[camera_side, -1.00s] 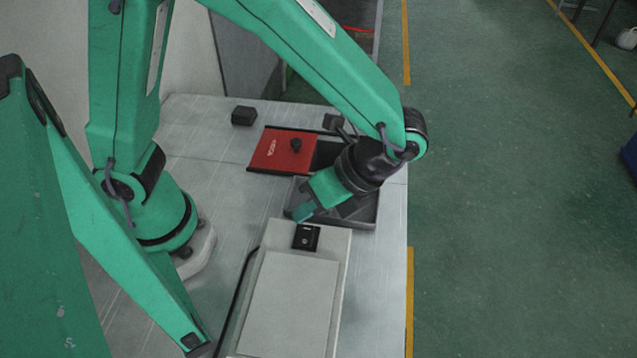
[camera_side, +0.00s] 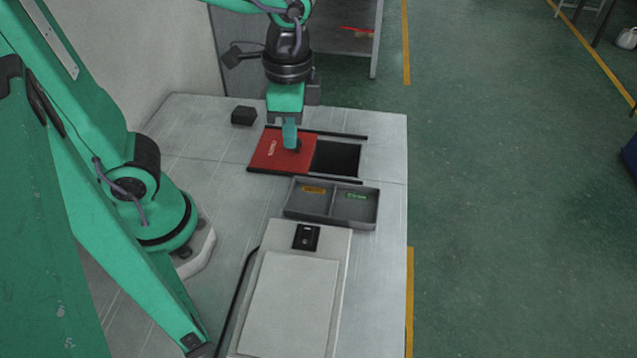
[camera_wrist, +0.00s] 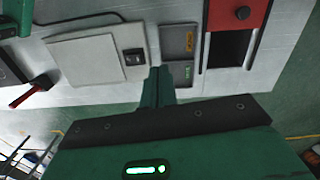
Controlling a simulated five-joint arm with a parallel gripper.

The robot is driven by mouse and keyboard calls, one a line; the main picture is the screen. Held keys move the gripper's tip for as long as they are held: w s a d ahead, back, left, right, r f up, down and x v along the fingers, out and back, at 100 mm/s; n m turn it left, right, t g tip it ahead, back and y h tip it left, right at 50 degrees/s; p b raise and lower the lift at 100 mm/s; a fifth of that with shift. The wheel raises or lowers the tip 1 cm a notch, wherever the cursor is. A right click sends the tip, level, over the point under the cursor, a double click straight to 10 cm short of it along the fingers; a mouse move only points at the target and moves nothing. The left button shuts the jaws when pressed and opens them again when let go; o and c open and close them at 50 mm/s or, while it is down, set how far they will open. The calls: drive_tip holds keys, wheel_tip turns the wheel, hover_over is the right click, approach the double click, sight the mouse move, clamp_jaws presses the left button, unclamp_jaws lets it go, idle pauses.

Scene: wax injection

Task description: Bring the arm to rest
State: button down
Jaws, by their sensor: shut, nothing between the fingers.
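My gripper (camera_side: 290,133) is green and points down above the red sliding cover (camera_side: 272,152) at the back of the table in the side view. Its fingers are shut with nothing between them. The fingertips overlap the cover's black knob in the side view; the wrist view shows the knob (camera_wrist: 242,13) well apart from the fingers. My gripper (camera_wrist: 158,75) also shows in the wrist view, its fingers together. The cover lies left of a dark opening (camera_side: 337,158) between two black rails.
A grey two-part tray (camera_side: 331,204) with an orange and a green label stands in front of the opening. A pale machine (camera_side: 287,300) with a black switch panel is at the front. A small black block (camera_side: 243,116) sits at the back left. The table's right strip is clear.

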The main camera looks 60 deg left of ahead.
drive_tip(key=s+a+r+n+t, duration=0.1)
drive_tip(key=a+r+n+t, duration=0.4)
drive_tip(key=a+n+t, duration=0.1)
drive_tip(key=shift+s+a+n, duration=0.25)
drive_tip(key=shift+a+n, duration=0.55)
drive_tip(key=shift+a, duration=0.1)
